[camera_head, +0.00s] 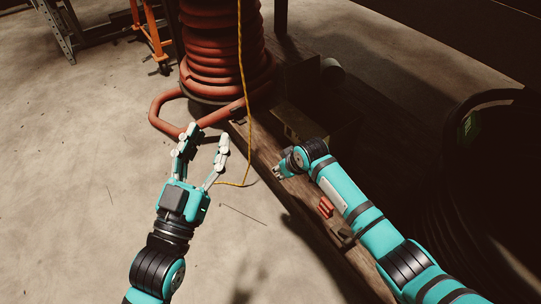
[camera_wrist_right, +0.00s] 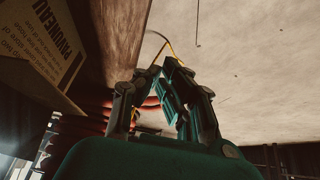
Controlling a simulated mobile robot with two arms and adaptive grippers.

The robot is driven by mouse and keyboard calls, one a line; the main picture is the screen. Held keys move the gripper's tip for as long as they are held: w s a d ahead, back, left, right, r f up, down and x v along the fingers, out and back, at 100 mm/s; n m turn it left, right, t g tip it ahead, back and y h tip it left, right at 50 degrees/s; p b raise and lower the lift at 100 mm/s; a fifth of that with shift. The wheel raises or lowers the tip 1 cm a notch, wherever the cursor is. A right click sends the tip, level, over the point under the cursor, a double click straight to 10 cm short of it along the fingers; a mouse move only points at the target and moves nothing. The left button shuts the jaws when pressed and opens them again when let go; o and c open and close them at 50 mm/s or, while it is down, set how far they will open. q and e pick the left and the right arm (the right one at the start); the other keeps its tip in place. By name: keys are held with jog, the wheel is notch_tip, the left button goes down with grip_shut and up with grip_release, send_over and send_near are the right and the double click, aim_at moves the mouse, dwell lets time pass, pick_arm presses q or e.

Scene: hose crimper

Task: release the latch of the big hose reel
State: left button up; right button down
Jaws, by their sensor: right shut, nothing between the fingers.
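A thick red hose (camera_head: 222,50) is coiled in a tall stack at the top of the head view, with a loose loop on the floor. A large dark round reel (camera_head: 490,105) with a green label stands in shadow at the right. I cannot tell which one is the big hose reel, and I cannot make out a latch. My left gripper (camera_head: 208,134) is open and empty below the red coil. My right gripper (camera_head: 278,171) is shut and empty over the edge of the wooden platform. It also shows in the right wrist view (camera_wrist_right: 160,70).
A wooden platform (camera_head: 262,150) runs diagonally through the head view. A cardboard box (camera_wrist_right: 38,45) is close to my right gripper. A yellow cord (camera_head: 243,100) hangs past the red coil. A small red object (camera_head: 326,207) lies beside my right arm. The concrete floor at left is largely clear.

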jog(key=a+r+t+y, duration=0.3)
jog(key=r+t, duration=0.1)
jog(key=r, duration=0.1)
jog(key=shift+w+a+r+m, duration=0.3)
jog(key=shift+w+a+r, duration=0.05)
jog(key=shift+r, duration=0.05)
